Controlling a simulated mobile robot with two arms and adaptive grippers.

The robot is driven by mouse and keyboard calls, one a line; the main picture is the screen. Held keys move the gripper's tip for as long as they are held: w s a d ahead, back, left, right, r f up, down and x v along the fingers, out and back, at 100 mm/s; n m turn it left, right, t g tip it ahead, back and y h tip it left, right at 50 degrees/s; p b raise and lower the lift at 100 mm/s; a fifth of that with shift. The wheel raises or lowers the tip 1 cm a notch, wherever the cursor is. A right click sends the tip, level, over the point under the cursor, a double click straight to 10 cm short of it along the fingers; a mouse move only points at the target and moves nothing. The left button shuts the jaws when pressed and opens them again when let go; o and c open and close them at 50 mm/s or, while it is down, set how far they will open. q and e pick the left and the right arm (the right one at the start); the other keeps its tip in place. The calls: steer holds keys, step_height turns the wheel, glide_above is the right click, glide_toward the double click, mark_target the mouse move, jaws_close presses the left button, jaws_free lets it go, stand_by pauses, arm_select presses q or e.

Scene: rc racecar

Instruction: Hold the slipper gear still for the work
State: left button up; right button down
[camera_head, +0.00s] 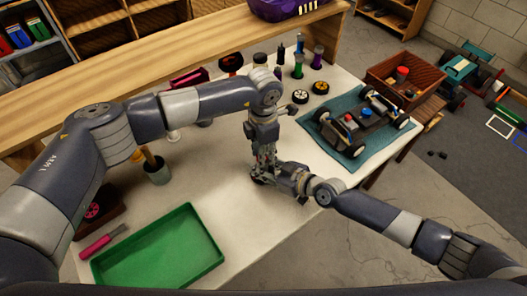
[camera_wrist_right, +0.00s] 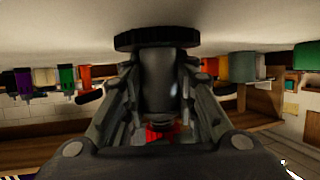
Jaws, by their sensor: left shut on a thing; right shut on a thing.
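The slipper gear appears as a dark toothed disc (camera_wrist_right: 157,39) in the right wrist view, against the pale table surface. A dark grey cylinder (camera_wrist_right: 160,82) adjoins it, between the fingers of my right gripper (camera_wrist_right: 160,75); I cannot tell if it is part of the gear. In the head view my right gripper (camera_head: 275,174) reaches in low from the right, close to the tabletop. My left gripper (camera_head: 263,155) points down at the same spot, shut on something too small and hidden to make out. A dark edge (camera_head: 258,181) shows beneath the grippers.
The white table (camera_head: 225,185) has a green tray (camera_head: 160,250) at front left and a pink-handled tool (camera_head: 100,243) beside it. An RC car (camera_head: 352,124) sits on a teal mat (camera_head: 345,150) at right. Several bottles and wheels stand along the back. Bare table lies left of the grippers.

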arm_select(q)
steer(key=o, duration=1)
steer(key=shift+o, duration=0.2)
step_height(320, 180, up, 12)
arm_select(e)
steer(key=c, duration=1.2)
jaws_free()
